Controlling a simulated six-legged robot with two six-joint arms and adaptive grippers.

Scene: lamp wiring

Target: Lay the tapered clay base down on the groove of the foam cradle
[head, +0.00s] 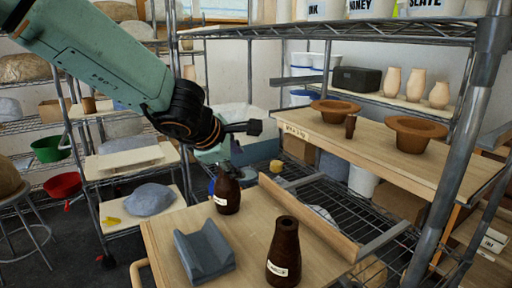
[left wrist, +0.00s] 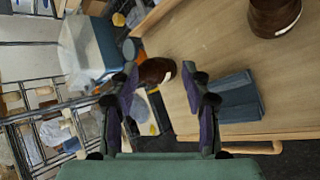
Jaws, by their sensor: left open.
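The tapered dark brown clay base (head: 284,255), with a hole in its top and a pale label, stands upright on the wooden bench at the front. Its lower part shows in the left wrist view (left wrist: 274,16). The grey-blue foam cradle (head: 205,255) lies left of it, its groove empty; it also shows in the left wrist view (left wrist: 238,97). My left gripper (head: 243,140) is open and empty, above the far side of the bench. A brown bottle-like piece (head: 228,192) stands below it and appears between the fingers in the left wrist view (left wrist: 157,72). My right gripper is not in view.
A wooden ledge (head: 308,218) runs along the bench's right edge. Wire shelving (head: 330,195) stands beyond it, with a wooden shelf (head: 370,150) of brown bowls (head: 416,133). Bare bench lies between the cradle and the clay base.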

